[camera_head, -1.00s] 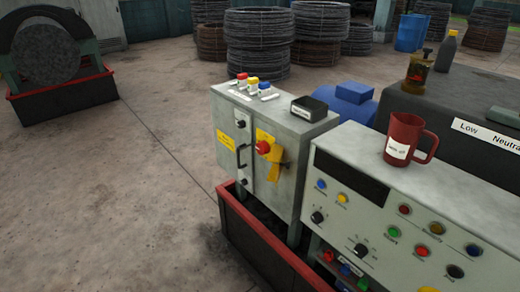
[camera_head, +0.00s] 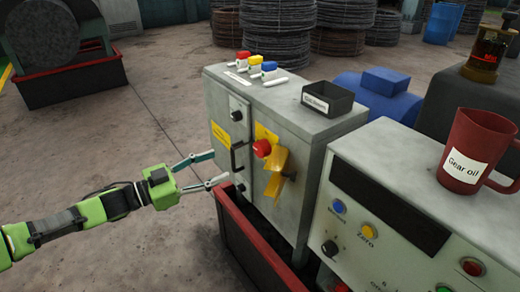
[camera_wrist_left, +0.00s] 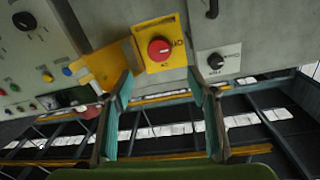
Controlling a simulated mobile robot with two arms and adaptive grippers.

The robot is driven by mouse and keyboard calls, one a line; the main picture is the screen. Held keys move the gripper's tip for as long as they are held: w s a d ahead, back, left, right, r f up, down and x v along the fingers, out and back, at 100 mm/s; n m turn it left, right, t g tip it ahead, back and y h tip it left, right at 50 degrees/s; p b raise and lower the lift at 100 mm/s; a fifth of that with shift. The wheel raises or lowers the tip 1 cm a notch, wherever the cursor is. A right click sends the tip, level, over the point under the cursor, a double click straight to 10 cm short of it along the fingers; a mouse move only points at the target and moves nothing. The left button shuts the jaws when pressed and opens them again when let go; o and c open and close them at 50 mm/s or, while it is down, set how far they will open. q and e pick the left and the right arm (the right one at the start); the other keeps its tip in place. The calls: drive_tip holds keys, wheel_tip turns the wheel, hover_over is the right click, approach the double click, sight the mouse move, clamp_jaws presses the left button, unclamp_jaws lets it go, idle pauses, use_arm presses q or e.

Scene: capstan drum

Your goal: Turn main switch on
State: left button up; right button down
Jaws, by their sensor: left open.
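The main switch (camera_head: 261,148) is a red knob on a yellow plate, on the front of a grey cabinet (camera_head: 312,160). In the left wrist view the red knob (camera_wrist_left: 159,48) sits on its yellow plate above and between the fingers, apart from them. My left gripper (camera_head: 214,169) is open and empty, left of the switch and in front of the cabinet's black handle. It also shows in the left wrist view (camera_wrist_left: 165,98), with its two fingers spread. The knob's marked position is too small to read. My right gripper is not in view.
A black handle (camera_head: 236,158) and small black knobs are on the cabinet front. A red-walled base (camera_head: 262,262) lies below. A control panel (camera_head: 400,215) with a red gear oil jug (camera_head: 474,150) stands at right.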

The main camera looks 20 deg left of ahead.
sight(257, 151)
use_arm(q)
drive_tip(key=p+x, duration=0.2)
drive_tip(key=x, duration=1.1)
drive_tip(key=shift+w+d, duration=0.15)
drive_tip(key=shift+d, duration=0.15)
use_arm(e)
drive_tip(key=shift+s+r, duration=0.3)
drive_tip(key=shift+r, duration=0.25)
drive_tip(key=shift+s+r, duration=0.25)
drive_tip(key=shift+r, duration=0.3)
use_arm(q)
drive_tip(key=c, duration=1.1)
